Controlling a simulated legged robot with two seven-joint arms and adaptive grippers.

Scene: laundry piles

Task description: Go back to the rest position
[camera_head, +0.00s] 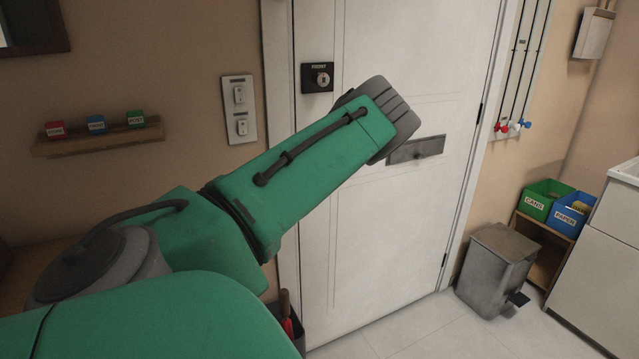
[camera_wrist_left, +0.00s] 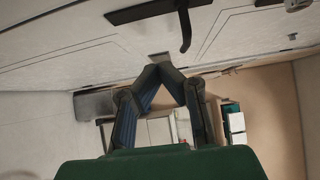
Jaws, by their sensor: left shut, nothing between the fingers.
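My left arm, green with a grey end, reaches in from the left across the head view and points up toward the white door (camera_head: 420,240). The fingers are hidden behind the grey wrist part there. In the left wrist view my left gripper (camera_wrist_left: 165,68) is shut and empty, its two dark fingers meeting at the tips. The door fills the upper part of that view, with a dark lever handle (camera_wrist_left: 184,28) beyond the fingertips. I cannot tell how close the fingers are to the door. My right gripper is in neither view.
A lock (camera_head: 319,77) and light switches (camera_head: 240,110) are by the door. A small shelf (camera_head: 95,142) holds coloured boxes at left. A grey pedal bin (camera_head: 495,272), green (camera_head: 540,200) and blue (camera_head: 570,215) bins, and a white cabinet (camera_head: 610,260) stand at right. Some floor (camera_head: 430,335) is clear.

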